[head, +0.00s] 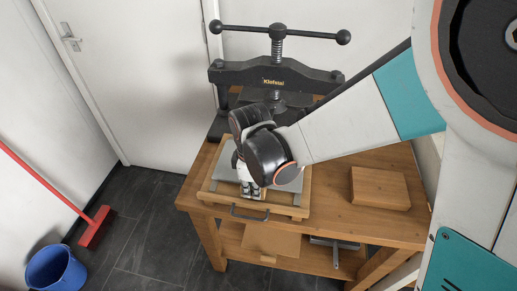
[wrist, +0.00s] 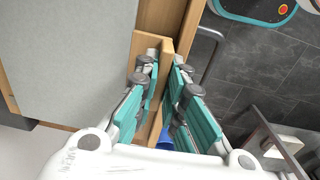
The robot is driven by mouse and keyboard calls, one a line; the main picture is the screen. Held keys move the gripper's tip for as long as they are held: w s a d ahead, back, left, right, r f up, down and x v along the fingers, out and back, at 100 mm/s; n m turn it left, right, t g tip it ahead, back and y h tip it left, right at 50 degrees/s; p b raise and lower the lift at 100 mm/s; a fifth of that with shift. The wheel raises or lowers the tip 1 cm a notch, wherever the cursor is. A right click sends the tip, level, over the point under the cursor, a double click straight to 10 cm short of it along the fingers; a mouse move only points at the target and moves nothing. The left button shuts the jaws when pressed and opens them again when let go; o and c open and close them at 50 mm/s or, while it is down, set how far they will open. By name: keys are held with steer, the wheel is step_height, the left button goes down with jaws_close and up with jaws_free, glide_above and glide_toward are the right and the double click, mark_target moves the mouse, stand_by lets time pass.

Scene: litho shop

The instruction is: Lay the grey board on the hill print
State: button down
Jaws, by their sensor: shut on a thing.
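The grey board (head: 226,173) is a flat grey sheet over a wooden tray (head: 276,211) at the front of the table. It fills the upper left of the wrist view (wrist: 65,50). My gripper (head: 250,191) points down at the board's front edge. In the wrist view, my gripper's teal fingers (wrist: 165,95) are closed around an upright wooden strip (wrist: 166,50) beside the board; it looks like the board's own grip. I cannot tell whether the board touches what lies beneath. I see no hill print; the board and my arm cover much of the tray.
A black screw press (head: 270,75) stands behind the tray. A dark handle (head: 250,214) sits at the tray's front. A wooden block (head: 380,188) lies on the table (head: 330,222) at right, with bare top between. A blue bucket (head: 56,270) and red broom (head: 97,229) are at left.

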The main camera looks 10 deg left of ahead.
steer(key=shift+f, duration=0.1)
steer(key=c, duration=1.6)
jaws_free()
